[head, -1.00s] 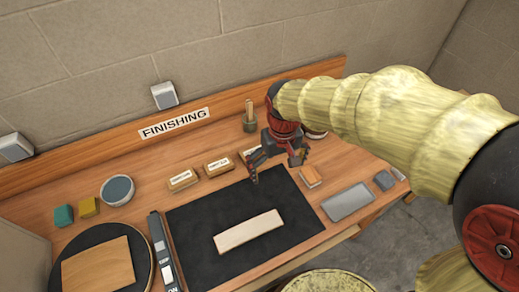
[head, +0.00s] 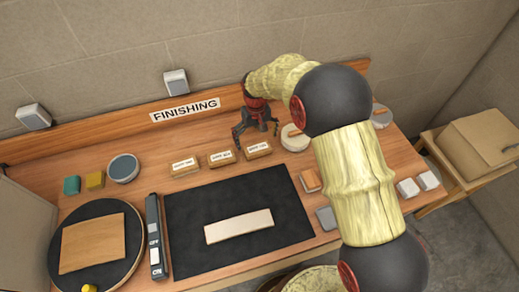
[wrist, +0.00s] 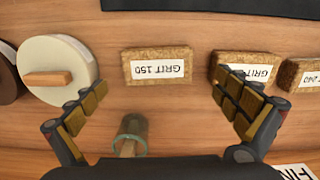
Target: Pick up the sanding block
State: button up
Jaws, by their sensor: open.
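Three cork-brown sanding blocks with white labels lie in a row behind the black mat: left (head: 185,166), middle (head: 221,158) and right (head: 258,150). In the wrist view the nearest block (wrist: 157,67) reads GRIT 150, upside down. A second block (wrist: 243,70) is partly covered by a finger, and a third (wrist: 304,76) is cut by the right edge. My gripper (head: 256,144) is open and empty above the table by the right block.
A small jar with a wooden handle (wrist: 130,135) stands close under my gripper. A white round disc with a wooden bar (wrist: 58,68) lies left of it. The black mat (head: 190,240) holds a pale wooden strip (head: 239,226). A backboard (head: 120,128) rises behind.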

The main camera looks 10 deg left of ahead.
aim_at(258, 147)
jog(key=f, duration=0.6)
jog(key=shift+w+d, duration=0.1)
jog(key=shift+d, duration=0.1)
jog(key=shift+c, duration=1.2)
jog(key=c, duration=0.9)
